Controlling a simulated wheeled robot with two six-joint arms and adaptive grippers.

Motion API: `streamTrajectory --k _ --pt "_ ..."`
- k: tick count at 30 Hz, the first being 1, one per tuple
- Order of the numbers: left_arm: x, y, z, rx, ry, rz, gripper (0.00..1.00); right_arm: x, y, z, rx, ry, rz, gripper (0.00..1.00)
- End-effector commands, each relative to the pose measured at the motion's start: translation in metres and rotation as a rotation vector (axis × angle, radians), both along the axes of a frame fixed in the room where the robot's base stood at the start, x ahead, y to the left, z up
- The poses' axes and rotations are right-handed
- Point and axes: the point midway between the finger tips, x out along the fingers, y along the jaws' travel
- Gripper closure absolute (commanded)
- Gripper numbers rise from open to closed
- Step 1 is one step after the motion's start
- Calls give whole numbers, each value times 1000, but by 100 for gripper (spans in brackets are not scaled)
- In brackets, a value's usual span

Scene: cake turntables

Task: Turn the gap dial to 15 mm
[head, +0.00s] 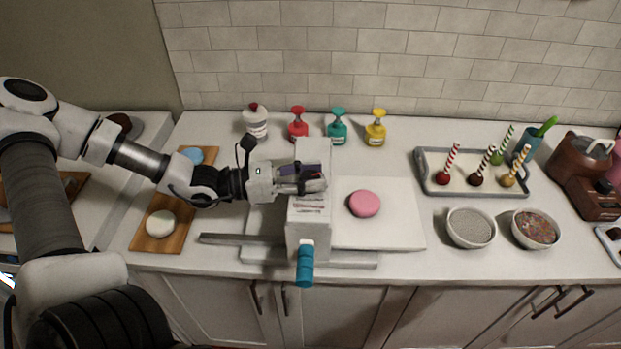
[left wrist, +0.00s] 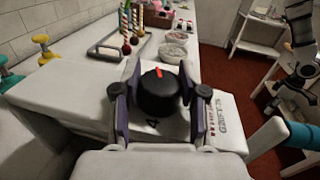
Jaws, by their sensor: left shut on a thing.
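The gap dial (left wrist: 158,95) is a black round knob with a red mark on top, set on the white face of the roller machine (head: 308,218). A printed 4 shows beside it in the left wrist view; other numbers are hidden or unreadable. My left gripper (head: 310,180) is at the top of the machine, and its fingers (left wrist: 160,98) are closed on opposite sides of the dial. The red mark points up and slightly left in the left wrist view. My right arm seems to show at that view's right edge, its gripper (left wrist: 280,98) too small to read.
A teal handle (head: 305,265) sticks out at the machine's front. A pink disc (head: 364,203) lies on the white bed (head: 400,238) to the right. Bottles (head: 298,127) stand behind. A tray of cake pops (head: 430,187) and bowls (head: 470,238) stand further right.

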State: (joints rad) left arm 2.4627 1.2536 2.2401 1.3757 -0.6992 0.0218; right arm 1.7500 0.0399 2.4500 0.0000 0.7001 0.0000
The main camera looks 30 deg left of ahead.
Motion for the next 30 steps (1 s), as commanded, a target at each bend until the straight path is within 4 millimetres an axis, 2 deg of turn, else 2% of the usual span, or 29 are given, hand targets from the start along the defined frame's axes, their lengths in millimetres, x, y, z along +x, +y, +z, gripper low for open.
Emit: streamTrajectory --k 3,12,29,30 --pt "-1 -1 -2 -7 2 81 93 0 0 -9 0 0 0 60" --pt "-1 -1 -2 1 3 227 93 0 0 -18 0 0 0 60" --pt "0 0 0 1 1 270 93 0 0 -19 0 0 0 60" --pt "0 0 0 1 1 270 47 0 0 -19 0 0 0 60"
